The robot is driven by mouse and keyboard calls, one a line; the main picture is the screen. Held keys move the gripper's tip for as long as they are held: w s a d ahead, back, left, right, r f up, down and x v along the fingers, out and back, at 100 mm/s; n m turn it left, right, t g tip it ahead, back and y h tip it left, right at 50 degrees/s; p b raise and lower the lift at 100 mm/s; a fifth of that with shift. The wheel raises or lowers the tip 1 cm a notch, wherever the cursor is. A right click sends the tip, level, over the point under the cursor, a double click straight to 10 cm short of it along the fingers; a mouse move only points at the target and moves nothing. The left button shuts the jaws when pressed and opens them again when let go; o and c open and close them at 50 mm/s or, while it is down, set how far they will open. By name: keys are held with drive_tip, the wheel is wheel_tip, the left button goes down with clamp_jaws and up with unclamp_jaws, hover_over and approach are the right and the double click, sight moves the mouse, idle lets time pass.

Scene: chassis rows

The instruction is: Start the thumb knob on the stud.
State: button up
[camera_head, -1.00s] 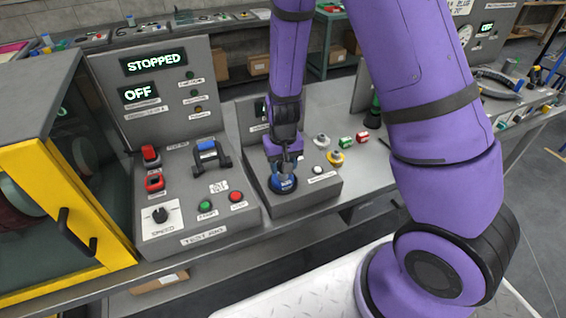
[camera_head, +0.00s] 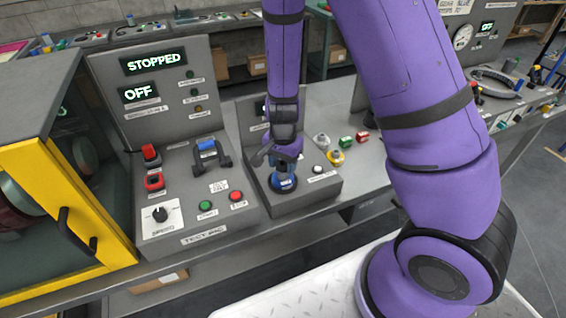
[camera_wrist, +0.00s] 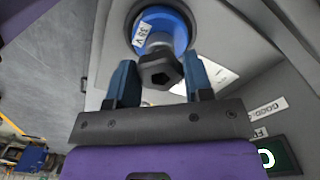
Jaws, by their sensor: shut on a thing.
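A dark, lobed thumb knob (camera_wrist: 160,72) shows in the wrist view between the two blue fingertips of my gripper (camera_wrist: 161,78). The fingers are shut on its sides. Just beyond the knob is a round blue part (camera_wrist: 163,25) with a white label, sitting in a dark ring. In the head view the blue part (camera_head: 283,183) sits on the small grey box (camera_head: 318,190), with my gripper (camera_head: 284,168) upright above it.
Left of the box stands a test panel (camera_head: 180,238) with switches, buttons and displays reading STOPPED and OFF. A yellow-framed cabinet (camera_head: 62,170) is at far left.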

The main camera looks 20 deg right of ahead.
drive_tip(key=m, duration=0.5)
idle(0.3)
drive_tip(key=o, duration=0.9)
wheel_tip(320, 180, up, 11)
drive_tip(key=shift+f, duration=0.1)
idle(0.5)
